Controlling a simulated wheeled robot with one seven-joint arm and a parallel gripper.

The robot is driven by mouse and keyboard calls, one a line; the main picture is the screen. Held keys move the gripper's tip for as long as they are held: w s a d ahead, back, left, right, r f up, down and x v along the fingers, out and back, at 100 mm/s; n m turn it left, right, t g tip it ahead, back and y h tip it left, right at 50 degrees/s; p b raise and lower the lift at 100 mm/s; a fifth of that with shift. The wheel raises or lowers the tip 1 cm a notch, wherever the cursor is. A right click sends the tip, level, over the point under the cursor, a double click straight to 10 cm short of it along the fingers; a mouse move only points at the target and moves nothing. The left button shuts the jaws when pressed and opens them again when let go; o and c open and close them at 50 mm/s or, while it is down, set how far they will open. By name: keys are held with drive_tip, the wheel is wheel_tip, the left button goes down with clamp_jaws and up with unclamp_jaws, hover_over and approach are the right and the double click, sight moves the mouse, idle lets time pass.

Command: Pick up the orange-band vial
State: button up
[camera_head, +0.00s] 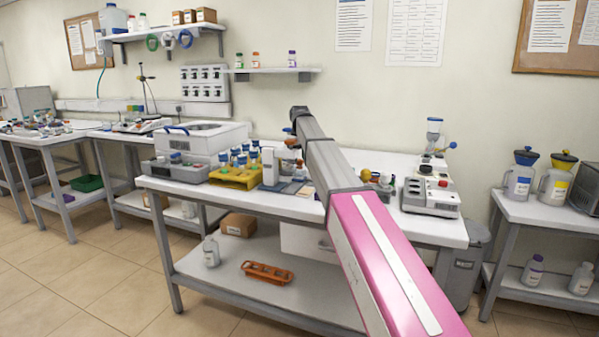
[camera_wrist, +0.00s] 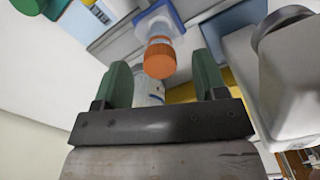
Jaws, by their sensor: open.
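An orange cylindrical piece (camera_wrist: 160,57), which looks like the band or cap of the orange-band vial, shows in the wrist view. It lies in line with the gap between my gripper's fingers (camera_wrist: 161,76). A clear part and a blue block (camera_wrist: 158,17) adjoin it on its far side. A white piece with blue marks (camera_wrist: 148,89) shows between the fingers. My gripper is open, with a green finger on each side. I cannot tell how far the vial is from the fingertips.
A yellow rack (camera_head: 235,181) with blue-capped vials stands on the white table, left of my arm. A white instrument (camera_head: 272,165) stands close to the arm's end. A white and grey device (camera_head: 431,197) is to the right. A pale rounded body (camera_wrist: 292,75) is close on the right in the wrist view.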

wheel_tip(320, 180, down, 2)
drive_tip(key=shift+f, duration=0.1)
drive_tip(key=c, duration=1)
